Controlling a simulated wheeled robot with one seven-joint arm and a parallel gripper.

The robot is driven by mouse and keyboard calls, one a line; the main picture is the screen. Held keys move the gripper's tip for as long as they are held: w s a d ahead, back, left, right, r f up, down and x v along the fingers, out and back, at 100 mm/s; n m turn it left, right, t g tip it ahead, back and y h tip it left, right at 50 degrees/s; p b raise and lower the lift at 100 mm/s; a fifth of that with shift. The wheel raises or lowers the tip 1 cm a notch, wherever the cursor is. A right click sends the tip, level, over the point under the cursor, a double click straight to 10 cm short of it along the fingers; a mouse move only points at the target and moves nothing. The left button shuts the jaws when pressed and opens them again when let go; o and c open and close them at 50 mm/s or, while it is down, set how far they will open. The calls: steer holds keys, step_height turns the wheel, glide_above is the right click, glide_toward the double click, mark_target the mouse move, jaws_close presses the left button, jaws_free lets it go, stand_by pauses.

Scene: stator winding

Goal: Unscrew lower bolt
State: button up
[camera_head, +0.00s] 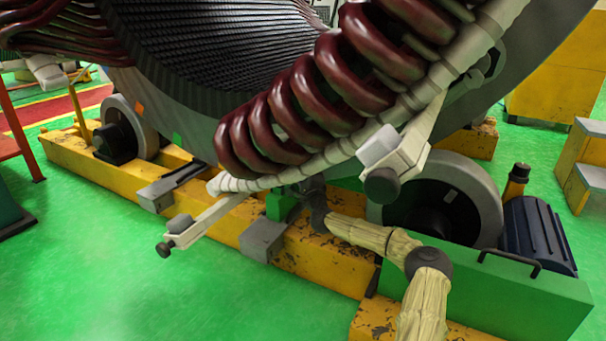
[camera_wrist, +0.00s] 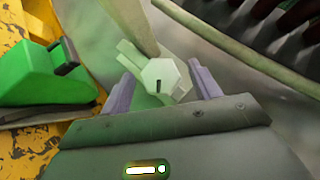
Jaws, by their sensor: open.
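The bolt (camera_wrist: 160,74) has a pale hexagonal head with a dark slot and shows in the wrist view. It sits at the end of a pale bar under the machine. My gripper (camera_wrist: 163,80) is open, with one grey-purple finger on each side of the bolt head. I cannot tell whether the fingers touch it. In the head view my gripper (camera_head: 317,203) is small and dark, below the lower coil ends at the end of my sleeved arm. The bolt cannot be made out there.
The large stator (camera_head: 230,50) with dark red coils (camera_head: 300,100) hangs close above. A yellow base beam (camera_head: 310,250), a green block (camera_head: 282,205) and a dark roller (camera_head: 455,195) crowd the area. Pale brackets (camera_head: 205,222) stick out nearby. The green floor at front left is clear.

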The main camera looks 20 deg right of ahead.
steer(key=shift+b+x, duration=0.4)
steer(key=shift+x, duration=0.7)
steer(key=shift+c, duration=0.4)
steer(key=c, duration=0.9)
